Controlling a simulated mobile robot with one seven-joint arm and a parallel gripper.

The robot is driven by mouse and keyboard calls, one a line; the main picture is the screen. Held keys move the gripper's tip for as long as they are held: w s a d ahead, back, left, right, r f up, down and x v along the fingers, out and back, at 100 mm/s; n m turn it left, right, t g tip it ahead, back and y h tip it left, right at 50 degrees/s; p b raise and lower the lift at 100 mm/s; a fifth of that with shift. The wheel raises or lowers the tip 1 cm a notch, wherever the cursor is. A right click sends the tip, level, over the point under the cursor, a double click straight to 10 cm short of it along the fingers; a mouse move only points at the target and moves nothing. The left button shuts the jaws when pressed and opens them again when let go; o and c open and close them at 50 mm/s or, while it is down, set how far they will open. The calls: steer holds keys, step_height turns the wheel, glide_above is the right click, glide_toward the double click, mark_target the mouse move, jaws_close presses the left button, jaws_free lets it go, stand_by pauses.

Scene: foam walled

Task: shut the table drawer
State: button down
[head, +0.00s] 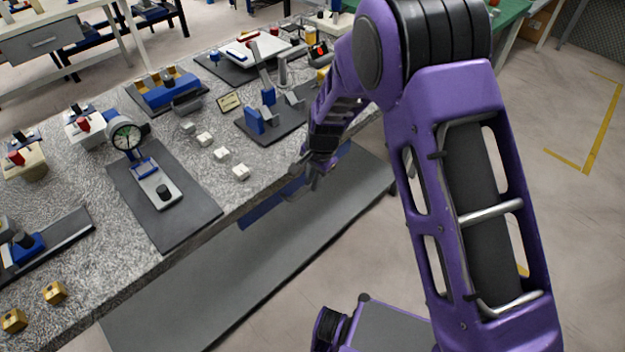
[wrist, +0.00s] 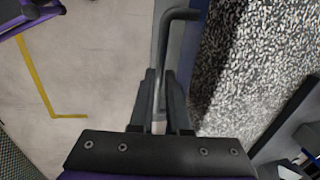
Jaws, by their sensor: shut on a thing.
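The blue table drawer (head: 262,209) shows under the front edge of the speckled table (head: 75,300). My gripper (head: 316,174) is at the table's front edge, partly hidden by my own arm. In the wrist view my gripper (wrist: 158,112) is shut on the grey bar handle (wrist: 165,55). The handle's bent end reaches toward a narrow blue-grey strip of the drawer front (wrist: 193,45) beside the tabletop. The drawer's inside is not visible, and I cannot tell how far it stands out.
A dark mat with a dial gauge (head: 125,134) and several small white blocks (head: 222,154) lie on the tabletop near the front edge. A grey shelf (head: 240,275) is low under the table. Open floor (head: 585,230) lies to the right, with yellow tape.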

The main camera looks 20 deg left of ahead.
steer(key=shift+w+a+r, duration=0.1)
steer(key=shift+a, duration=0.2)
steer(key=c, duration=0.9)
jaws_free()
